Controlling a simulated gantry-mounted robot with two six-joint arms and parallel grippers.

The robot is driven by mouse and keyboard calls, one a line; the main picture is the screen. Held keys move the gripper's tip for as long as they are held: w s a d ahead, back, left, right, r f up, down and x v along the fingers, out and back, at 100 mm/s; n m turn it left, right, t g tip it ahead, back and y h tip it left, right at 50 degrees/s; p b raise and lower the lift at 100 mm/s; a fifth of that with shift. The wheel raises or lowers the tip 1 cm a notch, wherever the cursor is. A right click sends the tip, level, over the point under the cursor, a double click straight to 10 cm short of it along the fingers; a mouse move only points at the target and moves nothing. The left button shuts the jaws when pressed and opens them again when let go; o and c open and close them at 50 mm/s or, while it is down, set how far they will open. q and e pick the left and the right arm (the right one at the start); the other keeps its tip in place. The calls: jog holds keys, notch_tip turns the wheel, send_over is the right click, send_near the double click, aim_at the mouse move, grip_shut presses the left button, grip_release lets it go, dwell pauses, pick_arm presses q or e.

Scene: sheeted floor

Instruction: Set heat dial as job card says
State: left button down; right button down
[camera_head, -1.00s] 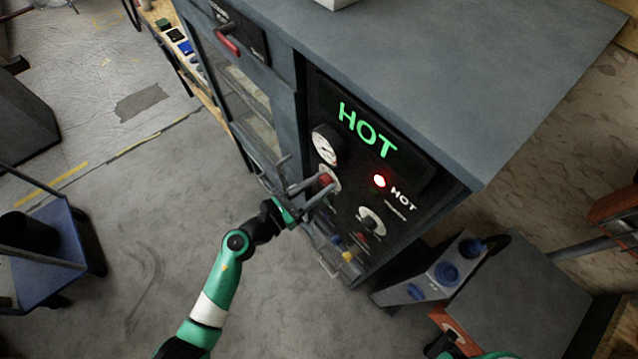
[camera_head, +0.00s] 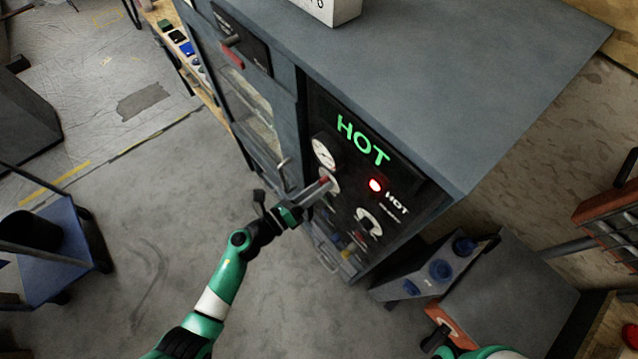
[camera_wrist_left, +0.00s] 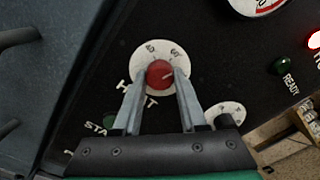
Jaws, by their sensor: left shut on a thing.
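The red heat dial (camera_wrist_left: 160,74) sits on a round white scale plate (camera_wrist_left: 150,52) marked HEAT on the dark control panel. In the left wrist view the fingers of my left gripper (camera_wrist_left: 160,80) are on both sides of the knob and shut on it. A pale pointer line on the knob faces up and right. In the head view my left gripper (camera_head: 322,187) reaches the panel and mostly hides the dial. My right arm (camera_head: 480,352) shows only in part at the bottom edge, its fingers out of view. A white block with partial dark marks (camera_head: 332,8) stands on the oven top; its text is cut off.
A gauge (camera_head: 324,152), a lit green HOT sign (camera_head: 362,140), a red HOT lamp (camera_head: 376,185) and a second dial (camera_head: 368,221) are near my left gripper. The oven door handle (camera_head: 284,178) is close by. A box with blue knobs (camera_head: 440,270) stands right.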

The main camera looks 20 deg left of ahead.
pick_arm(q)
jog(key=shift+r+n+p, duration=0.1)
jog(key=shift+n+p, duration=2.5)
jog(key=shift+n, duration=5.3)
jog(key=shift+c, duration=2.2)
grip_release()
